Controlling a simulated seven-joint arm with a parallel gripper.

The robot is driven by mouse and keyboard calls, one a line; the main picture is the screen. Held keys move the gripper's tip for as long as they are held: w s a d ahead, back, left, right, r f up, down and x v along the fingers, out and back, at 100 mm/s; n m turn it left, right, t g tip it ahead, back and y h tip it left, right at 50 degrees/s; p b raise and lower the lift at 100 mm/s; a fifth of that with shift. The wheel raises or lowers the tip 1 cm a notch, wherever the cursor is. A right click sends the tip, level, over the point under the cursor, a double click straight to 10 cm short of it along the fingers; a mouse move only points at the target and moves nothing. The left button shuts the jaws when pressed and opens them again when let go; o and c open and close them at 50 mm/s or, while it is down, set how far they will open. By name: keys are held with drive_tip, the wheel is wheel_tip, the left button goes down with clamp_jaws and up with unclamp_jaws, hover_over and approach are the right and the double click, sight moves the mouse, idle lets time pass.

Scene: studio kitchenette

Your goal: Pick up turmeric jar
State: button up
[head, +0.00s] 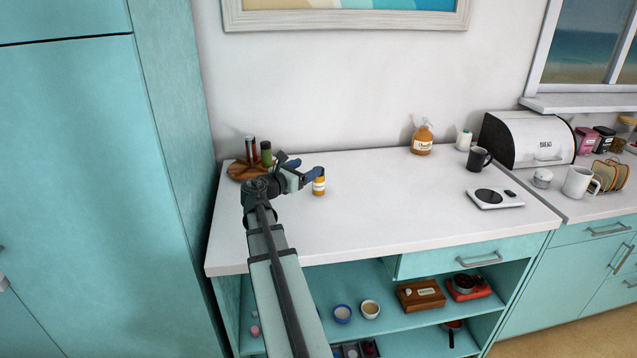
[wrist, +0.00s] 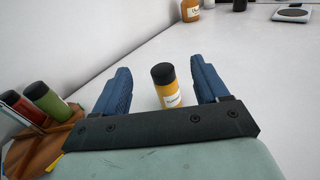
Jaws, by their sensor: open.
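The turmeric jar (head: 319,187) is a small yellow-orange jar with a white label, standing upright on the white counter. In the wrist view the jar (wrist: 169,88) shows a dark lid and stands between the two blue fingers, nearer the right finger. My gripper (head: 304,168) is open, with its fingers level with the jar's upper part in the head view. In the wrist view my gripper (wrist: 165,85) has nothing clamped in it.
A round wooden rack (head: 240,172) with red and green jars stands just left of my gripper. The counter's middle is clear.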

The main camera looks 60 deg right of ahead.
sight(314, 183)
drive_tip(key=shift+n+h, duration=0.3)
drive_tip(key=shift+n, duration=0.1)
drive_tip(key=f, duration=0.2)
drive_tip(key=d+f, duration=0.1)
drive_tip(key=f, duration=0.2)
drive_tip(key=d+f, duration=0.1)
drive_tip(key=f, duration=0.2)
drive_tip(key=shift+w+d+r, duration=0.1)
drive_tip(key=shift+d, duration=3.55)
drive_tip(key=shift+s, duration=0.2)
drive_tip(key=shift+c, duration=0.2)
drive_tip(key=c, duration=1.1)
